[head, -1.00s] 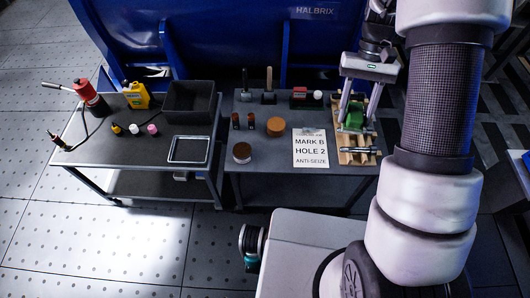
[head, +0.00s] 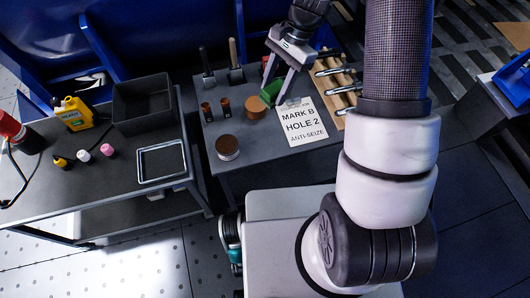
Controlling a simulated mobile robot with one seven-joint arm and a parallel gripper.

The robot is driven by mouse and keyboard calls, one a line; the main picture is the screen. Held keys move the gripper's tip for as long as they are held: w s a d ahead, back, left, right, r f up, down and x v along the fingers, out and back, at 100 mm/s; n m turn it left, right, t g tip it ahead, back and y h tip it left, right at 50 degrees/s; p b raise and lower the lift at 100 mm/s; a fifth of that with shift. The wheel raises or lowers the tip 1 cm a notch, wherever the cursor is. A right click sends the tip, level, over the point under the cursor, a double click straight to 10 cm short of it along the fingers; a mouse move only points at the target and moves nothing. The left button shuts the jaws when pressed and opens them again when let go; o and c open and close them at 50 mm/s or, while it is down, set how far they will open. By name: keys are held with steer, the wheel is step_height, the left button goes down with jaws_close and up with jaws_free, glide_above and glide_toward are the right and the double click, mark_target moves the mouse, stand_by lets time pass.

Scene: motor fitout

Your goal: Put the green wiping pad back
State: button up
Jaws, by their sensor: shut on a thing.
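The green wiping pad (head: 271,92) is between the fingers of my gripper (head: 273,94), which is shut on it. My gripper points down over the right-hand table, beside the upper left corner of the white card (head: 305,128) and right of the orange-brown round piece (head: 255,107). I cannot tell whether the pad touches the tabletop. My fingers hide part of the pad and the table behind it.
A wooden rack (head: 331,88) with metal bolts stands right of the card. Two small brown bottles (head: 225,105) and a dark-rimmed round tin (head: 227,148) stand left. A black bin (head: 145,103) and metal tray (head: 162,161) are on the left table.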

steer(key=f+m+t+b, duration=0.1)
steer(key=f+m+b, duration=0.2)
steer(key=f, duration=0.4)
steer(key=a+f+m+t+b, duration=0.1)
steer(key=f+m+b, duration=0.2)
steer(key=f, duration=0.5)
steer(key=a+f+m+t+b, duration=0.1)
steer(key=f+m+b, duration=0.2)
steer(key=f+b, duration=0.2)
steer(key=shift+s+a+f+y, duration=0.15)
steer(key=shift+f+y, duration=0.25)
steer(key=shift+f, duration=1.3)
steer(key=shift+f, duration=0.15)
steer(key=o, duration=0.9)
